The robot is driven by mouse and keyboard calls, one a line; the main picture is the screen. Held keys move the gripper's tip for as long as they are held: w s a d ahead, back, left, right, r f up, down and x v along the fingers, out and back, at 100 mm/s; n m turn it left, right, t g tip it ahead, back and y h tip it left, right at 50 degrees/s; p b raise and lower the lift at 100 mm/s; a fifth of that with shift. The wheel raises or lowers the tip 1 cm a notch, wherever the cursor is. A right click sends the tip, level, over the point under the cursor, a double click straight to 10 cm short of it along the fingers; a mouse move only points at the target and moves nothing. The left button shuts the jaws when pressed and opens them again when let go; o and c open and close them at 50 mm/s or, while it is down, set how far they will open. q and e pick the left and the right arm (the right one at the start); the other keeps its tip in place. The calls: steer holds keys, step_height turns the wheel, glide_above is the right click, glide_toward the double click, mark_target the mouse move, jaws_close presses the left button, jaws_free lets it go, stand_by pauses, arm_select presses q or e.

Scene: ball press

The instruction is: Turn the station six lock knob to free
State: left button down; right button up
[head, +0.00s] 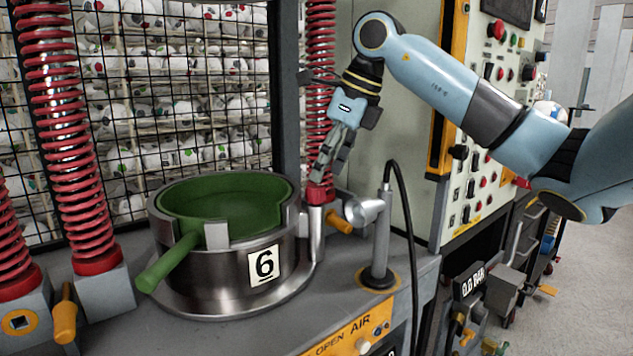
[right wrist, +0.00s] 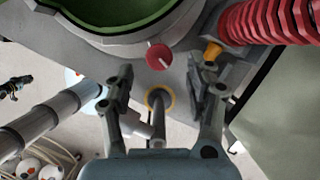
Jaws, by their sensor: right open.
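Station six is a round steel pot (head: 215,270) with a green inside and a green handle (head: 168,264), marked with a 6. In the right wrist view a round red knob (right wrist: 159,56) sits just outside the pot's rim (right wrist: 135,40). My right gripper (head: 322,178) points down beside the pot's right side. In the wrist view its two fingers (right wrist: 163,80) are open and empty, with the knob ahead of the gap between them and apart from both. My left gripper is out of view.
A steel post (head: 380,245) with a rounded head and a black hose stands right of the pot. A red spring (head: 320,60) rises behind my gripper, with an orange handle (head: 339,222) low beside it. A control panel (head: 480,170) stands at the right.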

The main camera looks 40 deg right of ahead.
mark_target(317, 185)
steer(key=x, duration=0.3)
steer(key=shift+w+a+f, duration=0.1)
steer(key=shift+w+f, duration=0.1)
steer(key=shift+f, duration=0.15)
steer(key=shift+w+f, duration=0.1)
steer(key=shift+f, duration=0.25)
jaws_close()
steer(key=n+b, duration=0.2)
steer(key=shift+f+n+y, duration=0.2)
steer(key=shift+n+y, duration=0.1)
steer(key=shift+y, duration=0.1)
steer(key=shift+r+n+g+y+b, duration=0.25)
steer(key=shift+n+g+b, duration=0.3)
steer(key=shift+n, duration=0.45)
